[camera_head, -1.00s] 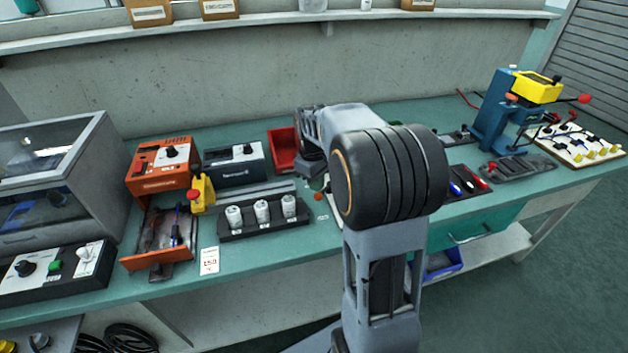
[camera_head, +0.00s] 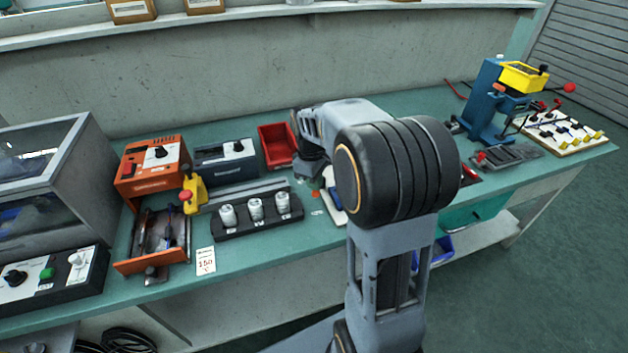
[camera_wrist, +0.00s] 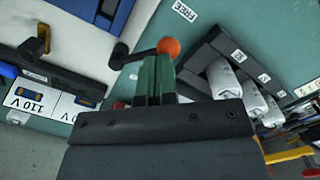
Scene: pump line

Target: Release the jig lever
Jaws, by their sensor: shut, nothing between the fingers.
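In the wrist view a black lever with an orange ball knob (camera_wrist: 168,46) lies just beyond the tips of my gripper (camera_wrist: 157,62). The green fingers are shut together with nothing between them. I cannot tell whether they touch the knob. A small "FREE" label (camera_wrist: 184,11) lies on the bench beyond the knob. In the head view a small orange knob (camera_head: 315,194) shows beside my wrist, left of the big arm joint. My fingers and most of the jig are hidden there by my arm.
A black rack (camera_head: 232,229) with white cylinders stands left of my wrist, close to the lever. A red bin (camera_head: 277,147) is behind it. A white "110 V" plate (camera_wrist: 40,97) lies left in the wrist view. A blue press (camera_head: 487,100) stands at the far right.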

